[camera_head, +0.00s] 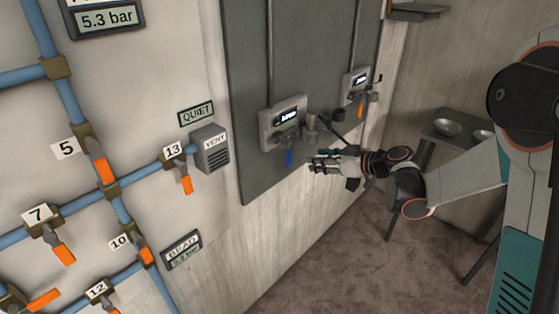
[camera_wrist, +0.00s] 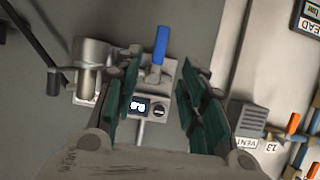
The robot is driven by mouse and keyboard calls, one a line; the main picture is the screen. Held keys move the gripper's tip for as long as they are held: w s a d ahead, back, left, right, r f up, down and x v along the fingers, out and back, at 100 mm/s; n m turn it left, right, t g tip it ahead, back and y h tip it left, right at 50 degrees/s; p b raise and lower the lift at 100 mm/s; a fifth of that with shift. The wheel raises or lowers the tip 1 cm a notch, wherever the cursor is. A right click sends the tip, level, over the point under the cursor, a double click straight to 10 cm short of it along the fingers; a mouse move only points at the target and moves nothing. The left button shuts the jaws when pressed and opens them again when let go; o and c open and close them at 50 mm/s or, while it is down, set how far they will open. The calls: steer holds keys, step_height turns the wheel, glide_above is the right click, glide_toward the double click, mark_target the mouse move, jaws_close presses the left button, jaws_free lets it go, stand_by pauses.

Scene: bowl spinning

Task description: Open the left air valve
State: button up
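The left air valve is a grey unit (camera_head: 280,126) with a small lit display, mounted on the dark wall panel. Its blue handle (camera_head: 288,158) hangs straight down. In the wrist view the blue handle (camera_wrist: 161,45) shows just beyond the fingertips, roughly in line with the space between them, and the unit's display (camera_wrist: 138,107) shows between the fingers. My gripper (camera_head: 314,160) is to the right of the blue handle in the head view. In the wrist view my gripper (camera_wrist: 160,65) is open, with nothing between its green-padded fingers. I see no contact with the handle.
A second valve unit (camera_head: 355,82) with an orange handle (camera_head: 361,107) is farther right on the panel. A grey cylindrical fitting (camera_wrist: 92,62) and dark lever (camera_wrist: 35,43) lie left of my fingers. Blue pipes with orange handles and a vent box (camera_head: 211,150) are on the left wall.

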mark_target(290, 158)
steer(key=b+x, duration=0.3)
steer(key=x, duration=1.1)
steer(key=shift+b, duration=0.4)
jaws_close()
